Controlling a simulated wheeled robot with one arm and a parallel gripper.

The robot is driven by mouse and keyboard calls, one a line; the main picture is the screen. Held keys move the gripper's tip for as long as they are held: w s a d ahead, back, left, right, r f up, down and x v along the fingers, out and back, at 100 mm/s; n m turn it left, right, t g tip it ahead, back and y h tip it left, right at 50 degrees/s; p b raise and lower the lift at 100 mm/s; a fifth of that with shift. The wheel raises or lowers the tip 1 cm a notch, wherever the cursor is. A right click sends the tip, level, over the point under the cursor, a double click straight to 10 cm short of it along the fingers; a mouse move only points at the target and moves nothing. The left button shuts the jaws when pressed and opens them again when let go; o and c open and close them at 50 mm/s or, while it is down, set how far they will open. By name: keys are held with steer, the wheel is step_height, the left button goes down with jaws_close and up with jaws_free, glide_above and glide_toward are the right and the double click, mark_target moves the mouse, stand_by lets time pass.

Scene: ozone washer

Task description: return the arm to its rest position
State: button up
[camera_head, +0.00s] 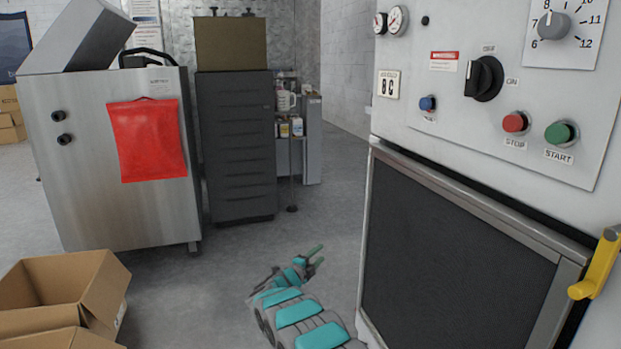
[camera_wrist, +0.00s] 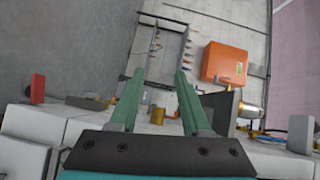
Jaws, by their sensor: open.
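My arm is teal and grey and reaches up from the bottom middle of the head view. My gripper (camera_head: 317,256) is at its far end, low in front of the washer's dark door and left of it. In the wrist view my gripper (camera_wrist: 158,85) shows two green fingers set apart, with nothing between them. The washer's control panel (camera_head: 480,110) is at the right of the head view, apart from my gripper.
A yellow handle (camera_head: 597,265) sticks out at the far right. Open cardboard boxes (camera_head: 60,290) stand at lower left. A steel cabinet (camera_head: 85,190) with a red pouch (camera_head: 147,140) and a dark drawer cabinet (camera_head: 237,150) stand behind. The floor between (camera_head: 240,260) is clear.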

step_height(320, 180, up, 9)
steer(key=w+a+n+t+y, duration=0.1)
steer(key=w+a+n+y, duration=0.1)
steer(key=n+y, duration=0.2)
steer(key=s+r+n+g+y+p, duration=0.25)
steer(key=s+r+n+y, duration=0.45)
steer(key=s+r+n, duration=0.4)
steer(key=s+d+f+n+g, duration=0.1)
steer(key=s+d+g, duration=0.3)
steer(key=s, duration=1.7)
steer(key=s+d+f+n+g+h, duration=0.1)
steer(key=s+d+n+g, duration=0.3)
steer(key=s, duration=1.7)
steer(key=s+d+f+n+g, duration=0.2)
steer(key=s+d+g, duration=0.4)
steer(key=s, duration=1.5)
steer(key=shift+s+d+n+g+h+p, duration=0.2)
steer(key=shift+n+g+h+p, duration=0.1)
steer(key=shift+n+g+p, duration=0.25)
